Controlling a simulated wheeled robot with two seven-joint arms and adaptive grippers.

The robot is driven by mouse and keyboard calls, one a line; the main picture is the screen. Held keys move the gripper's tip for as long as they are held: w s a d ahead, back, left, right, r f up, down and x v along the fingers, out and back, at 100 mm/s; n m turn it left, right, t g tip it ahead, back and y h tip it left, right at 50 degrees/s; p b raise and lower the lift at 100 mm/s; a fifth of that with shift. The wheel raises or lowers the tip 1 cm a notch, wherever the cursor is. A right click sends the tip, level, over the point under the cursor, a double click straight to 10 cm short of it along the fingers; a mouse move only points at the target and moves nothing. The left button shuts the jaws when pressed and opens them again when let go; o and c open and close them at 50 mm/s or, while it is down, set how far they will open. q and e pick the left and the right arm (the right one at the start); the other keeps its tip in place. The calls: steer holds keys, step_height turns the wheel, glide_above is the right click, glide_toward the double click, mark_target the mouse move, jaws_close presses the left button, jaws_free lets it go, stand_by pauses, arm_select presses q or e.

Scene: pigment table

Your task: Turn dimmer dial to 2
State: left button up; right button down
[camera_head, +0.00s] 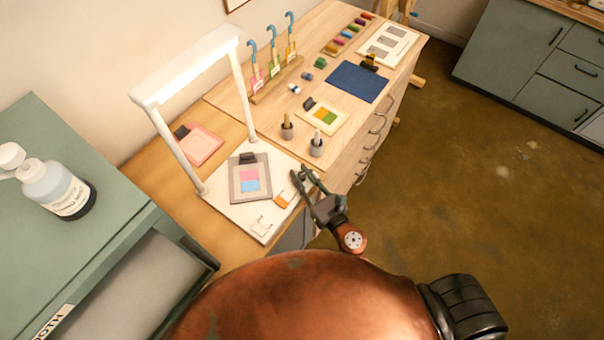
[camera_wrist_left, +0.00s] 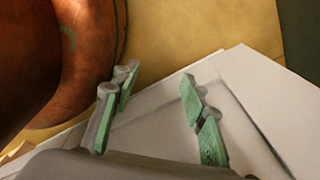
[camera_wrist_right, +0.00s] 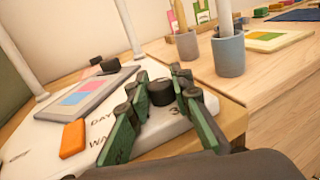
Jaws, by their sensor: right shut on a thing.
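The black dimmer dial (camera_wrist_right: 160,92) stands on the white base of the light stand, in the right wrist view. My right gripper (camera_wrist_right: 163,100) is shut on the dial, one finger on each side; it also shows at the base's right edge in the head view (camera_head: 303,182). A printed "3" shows beside the dial between the fingers; the dial's pointer and other numbers are hidden. An orange switch (camera_wrist_right: 73,139) lies left of the gripper, beside the labels "DAY" and "WA…". My left gripper (camera_wrist_left: 155,105) is open and empty in the left wrist view, and out of the head view.
The white base (camera_head: 228,208) carries a grey card with colour swatches (camera_head: 250,180) under a white arch (camera_head: 190,62). A bottle (camera_head: 55,188) stands on the green cabinet at left.

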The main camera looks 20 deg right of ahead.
steer(key=shift+m+t+h, duration=0.3)
steer(key=shift+m+h, duration=0.7)
steer(key=shift+h, duration=0.6)
steer(key=c, duration=1.7)
jaws_free()
steer(key=s, duration=0.8)
steer(key=s+d, duration=0.1)
steer(key=s, duration=0.3)
